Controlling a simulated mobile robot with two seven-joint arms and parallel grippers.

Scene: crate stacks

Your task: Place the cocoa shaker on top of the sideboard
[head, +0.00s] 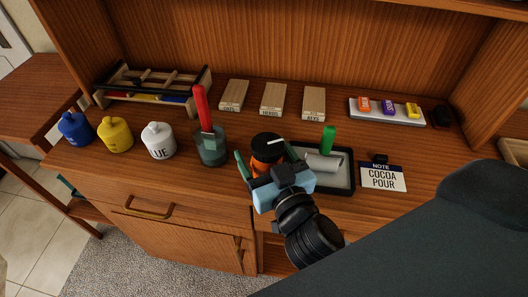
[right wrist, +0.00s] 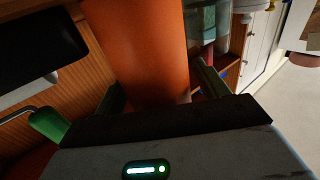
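The cocoa shaker, which I take to be the orange cylinder with a black lid (head: 266,157), appears upright on the wooden sideboard (head: 215,183), near its front edge. My right gripper (head: 267,163) is around it, one green finger on each side. The orange body also fills the middle of the right wrist view (right wrist: 140,50), between the fingers (right wrist: 160,100). Narrow gaps show beside it, so the gripper looks open. The shaker's base is hidden by the gripper in the head view. My left gripper is not in view.
A dark tray (head: 346,187) with a white roll and a green handle sits close right of the shaker. A glass jar with a red utensil (head: 211,149) stands close left. A "Cocoa Pour" note (head: 383,179) lies farther right. Blue, yellow and white bottles (head: 159,142) line the left.

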